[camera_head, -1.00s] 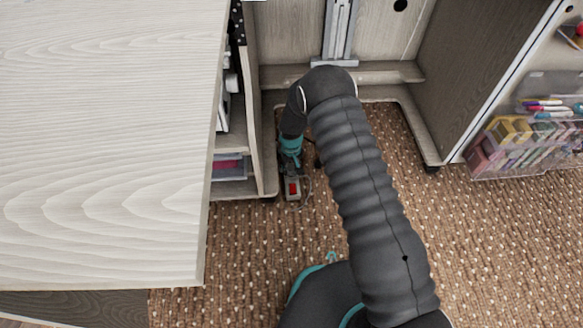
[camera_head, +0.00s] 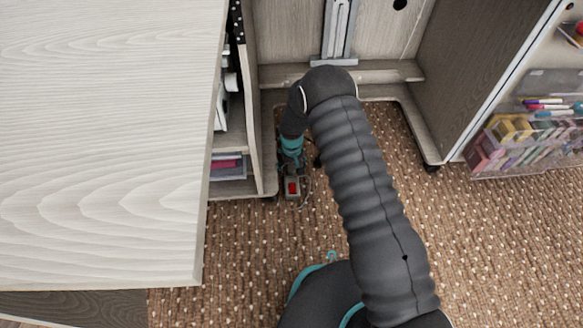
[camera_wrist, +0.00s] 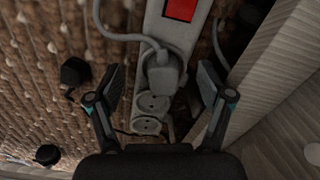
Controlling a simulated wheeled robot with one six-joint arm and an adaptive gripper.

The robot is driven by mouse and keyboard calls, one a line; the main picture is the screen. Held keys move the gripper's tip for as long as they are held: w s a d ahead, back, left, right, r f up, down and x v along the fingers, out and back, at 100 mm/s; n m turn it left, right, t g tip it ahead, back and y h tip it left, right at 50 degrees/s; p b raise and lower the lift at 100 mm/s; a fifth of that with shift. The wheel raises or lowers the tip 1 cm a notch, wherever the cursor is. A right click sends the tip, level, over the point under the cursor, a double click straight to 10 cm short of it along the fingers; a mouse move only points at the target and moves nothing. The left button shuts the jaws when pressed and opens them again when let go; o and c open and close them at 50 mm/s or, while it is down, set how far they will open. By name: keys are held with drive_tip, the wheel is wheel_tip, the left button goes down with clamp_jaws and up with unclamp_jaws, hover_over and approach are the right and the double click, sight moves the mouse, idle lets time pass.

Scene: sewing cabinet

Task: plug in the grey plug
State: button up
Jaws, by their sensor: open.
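The grey plug (camera_wrist: 161,78) stands on the grey power strip (camera_wrist: 178,35) at the socket nearest the red switch, its cord looping up and left. I cannot tell if its pins are fully seated. Two empty round sockets (camera_wrist: 152,103) show below it. My gripper (camera_wrist: 160,86) is open, with one finger on each side of the plug and visible gaps between. In the head view my gripper (camera_head: 291,168) reaches down to the strip (camera_head: 292,190) on the carpet; the plug is hidden there.
A black plug (camera_wrist: 75,71) and another dark object (camera_wrist: 47,154) lie on the carpet left of the strip. A wooden cabinet panel (camera_wrist: 270,75) stands close on the right. In the head view, the tabletop (camera_head: 110,150) is at left and a clear bin (camera_head: 520,145) at right.

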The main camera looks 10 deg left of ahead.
drive_tip(key=shift+s+a, duration=0.1)
drive_tip(key=shift+a, duration=0.2)
drive_tip(key=shift+r, duration=0.1)
drive_tip(key=shift+r, duration=0.25)
wheel_tip(320, 180, up, 11)
drive_tip(key=shift+d+r, duration=0.2)
idle(0.3)
